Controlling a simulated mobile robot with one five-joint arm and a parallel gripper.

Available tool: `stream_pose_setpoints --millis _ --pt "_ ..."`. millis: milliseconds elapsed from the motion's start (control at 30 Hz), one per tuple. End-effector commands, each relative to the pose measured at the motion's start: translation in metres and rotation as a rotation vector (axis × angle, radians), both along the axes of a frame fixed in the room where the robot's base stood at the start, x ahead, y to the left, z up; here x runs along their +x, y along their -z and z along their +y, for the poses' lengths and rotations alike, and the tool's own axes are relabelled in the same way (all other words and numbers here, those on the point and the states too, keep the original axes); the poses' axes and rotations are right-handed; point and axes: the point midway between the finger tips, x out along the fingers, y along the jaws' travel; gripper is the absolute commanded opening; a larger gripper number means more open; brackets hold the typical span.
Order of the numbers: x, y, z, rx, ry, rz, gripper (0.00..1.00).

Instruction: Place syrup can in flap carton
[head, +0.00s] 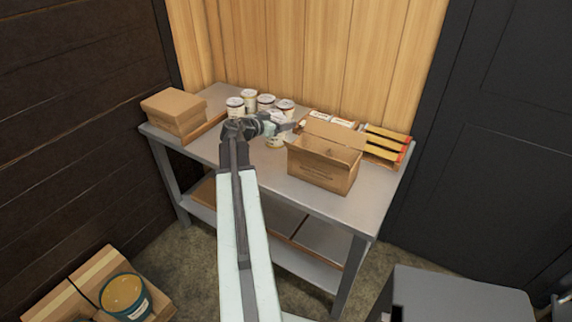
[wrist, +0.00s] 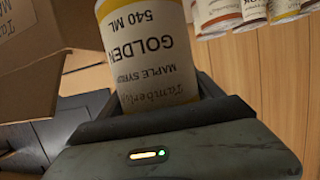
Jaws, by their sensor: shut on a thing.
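My gripper (head: 284,128) is over the grey table, just left of the open carton. It is shut on a white syrup can with a yellow band. In the wrist view the can (wrist: 150,55) sits between the jaws, its "Golden maple syrup 540 ml" label upside down in the picture. In the head view the held can (head: 275,142) is partly hidden by the gripper. The brown flap carton (head: 320,173) stands at the table's front right, with a flap raised at its back. Its inside is mostly hidden. The carton also shows at the wrist view's left edge (wrist: 28,50).
Several more cans (head: 249,97) stand behind and left of my gripper. A closed carton (head: 173,108) is at the table's left end. A rack with yellow strips (head: 385,145) and small white-labelled items (head: 330,119) lie behind the flap carton. The table's front middle (head: 262,168) is clear.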

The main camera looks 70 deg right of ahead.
Motion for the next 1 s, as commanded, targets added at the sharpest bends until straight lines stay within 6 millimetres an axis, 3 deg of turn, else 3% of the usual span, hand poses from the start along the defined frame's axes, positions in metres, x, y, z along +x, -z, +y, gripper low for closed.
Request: stream_pose_setpoints --millis 367,567,833,1000 --pt "0.001 0.061 -0.001 -0.001 -0.002 0.001 0.03" --pt "0.001 0.062 -0.001 0.0 -0.003 0.002 0.03" --pt "0.002 0.1 0.0 -0.001 -0.003 0.001 0.03" --pt "0.002 0.098 0.0 -0.001 -0.003 0.001 0.03"
